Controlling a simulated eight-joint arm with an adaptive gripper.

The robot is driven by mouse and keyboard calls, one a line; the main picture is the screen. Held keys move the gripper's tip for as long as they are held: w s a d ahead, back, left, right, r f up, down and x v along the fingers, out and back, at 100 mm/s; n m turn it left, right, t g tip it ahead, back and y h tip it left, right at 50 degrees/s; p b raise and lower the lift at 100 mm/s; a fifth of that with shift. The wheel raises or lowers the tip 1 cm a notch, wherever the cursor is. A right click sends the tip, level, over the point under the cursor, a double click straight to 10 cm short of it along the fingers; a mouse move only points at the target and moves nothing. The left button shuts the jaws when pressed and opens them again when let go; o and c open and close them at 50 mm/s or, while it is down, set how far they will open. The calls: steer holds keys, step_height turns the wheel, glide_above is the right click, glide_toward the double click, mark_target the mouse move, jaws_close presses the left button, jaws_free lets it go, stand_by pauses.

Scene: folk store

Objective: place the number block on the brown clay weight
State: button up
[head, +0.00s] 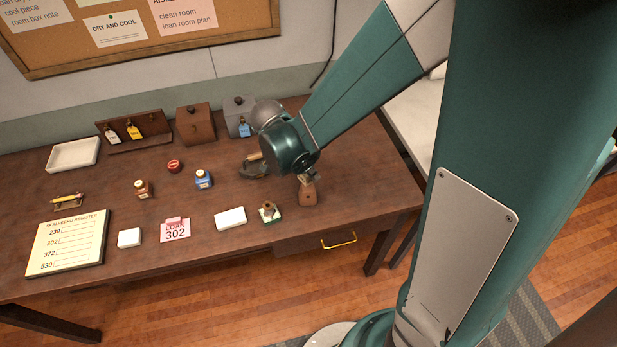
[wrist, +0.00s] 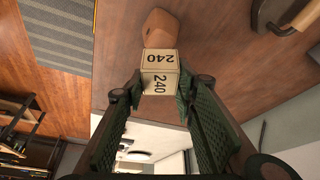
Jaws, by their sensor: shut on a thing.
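My gripper (wrist: 160,88) is shut on the number block (wrist: 160,62), a pale cube marked 240 on two visible faces. The brown clay weight (wrist: 160,28) shows just past the block in the wrist view, and the block overlaps its near edge. I cannot tell whether they touch. In the head view the brown clay weight (head: 308,196) stands near the table's front right, directly below my gripper (head: 308,178). The block is mostly hidden there by the gripper.
A small stamp on a green base (head: 270,213) stands left of the weight. A white block (head: 230,218), a pink card (head: 175,230) and the register board (head: 68,243) lie along the front of the table (head: 350,180). Boxes and bottles stand at the back.

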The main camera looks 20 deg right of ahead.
mark_target(309, 178)
steer(key=shift+f, duration=2)
steer(key=shift+f+b, duration=0.2)
steer(key=shift+b, duration=0.15)
steer(key=o, duration=0.9)
steer(key=shift+r, duration=0.15)
steer(key=shift+r+p, duration=0.15)
steer(key=shift+p, duration=0.15)
steer(key=v, duration=1.2)
steer(key=shift+p, duration=0.3)
steer(key=shift+s+a, duration=0.1)
